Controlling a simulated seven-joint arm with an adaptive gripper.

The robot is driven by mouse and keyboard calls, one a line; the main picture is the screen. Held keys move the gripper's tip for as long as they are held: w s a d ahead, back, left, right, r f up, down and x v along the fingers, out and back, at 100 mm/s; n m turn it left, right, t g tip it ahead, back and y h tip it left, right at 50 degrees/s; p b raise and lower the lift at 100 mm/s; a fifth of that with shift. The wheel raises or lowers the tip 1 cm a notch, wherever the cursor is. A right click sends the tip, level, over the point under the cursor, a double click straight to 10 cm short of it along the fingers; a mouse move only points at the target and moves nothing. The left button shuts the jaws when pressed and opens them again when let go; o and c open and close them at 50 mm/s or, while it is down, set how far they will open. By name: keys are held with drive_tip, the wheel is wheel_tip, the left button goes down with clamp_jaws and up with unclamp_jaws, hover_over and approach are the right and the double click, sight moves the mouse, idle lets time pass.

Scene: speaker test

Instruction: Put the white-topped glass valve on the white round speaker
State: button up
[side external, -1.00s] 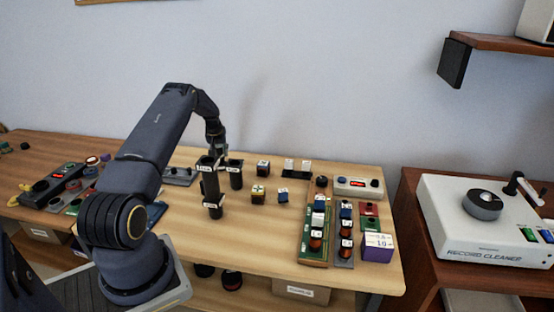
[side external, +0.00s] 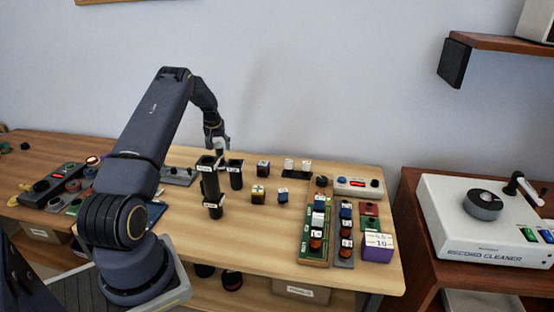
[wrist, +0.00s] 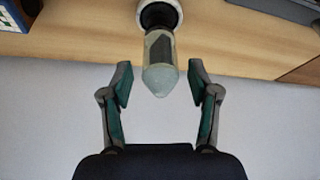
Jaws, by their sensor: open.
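In the wrist view a glass valve (wrist: 160,65) with a pale pointed top and dark inside stands with its far end at a white-rimmed round thing with a black middle (wrist: 173,14). This looks like the white round speaker, but it is cut off by the frame edge. My gripper (wrist: 160,82) is open, with one finger on each side of the valve's pale tip and gaps between them. In the side view my gripper (side external: 217,146) is low behind the black cylinders, which hide what is under it.
Black labelled cylinders (side external: 209,180) stand close in front of my gripper, with another (side external: 235,174) to its right. Small cubes (side external: 258,194) and boards with parts (side external: 317,228) lie farther right. The bare front middle of the table (side external: 255,235) is clear.

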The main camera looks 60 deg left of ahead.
drive_tip(key=w+d+r+m+t+h, duration=0.1)
drive_tip(key=w+d+r+m, duration=0.2)
drive_tip(key=d+r, duration=1.65)
drive_tip(key=s+d+r+m+t, duration=0.1)
drive_tip(key=d+r, duration=0.3)
drive_tip(key=d, duration=0.2)
drive_tip(key=s+d+r+m, duration=0.2)
drive_tip(key=d+r, duration=0.1)
drive_tip(key=d, duration=0.4)
drive_tip(key=s+d+m+t+h, duration=0.1)
drive_tip(key=s+d+m+h, duration=0.2)
drive_tip(key=s+d, duration=1.4)
drive_tip(key=d+m, duration=0.2)
drive_tip(key=shift+s+d+m, duration=0.2)
drive_tip(key=shift+s+m, duration=0.15)
drive_tip(key=shift+m, duration=0.05)
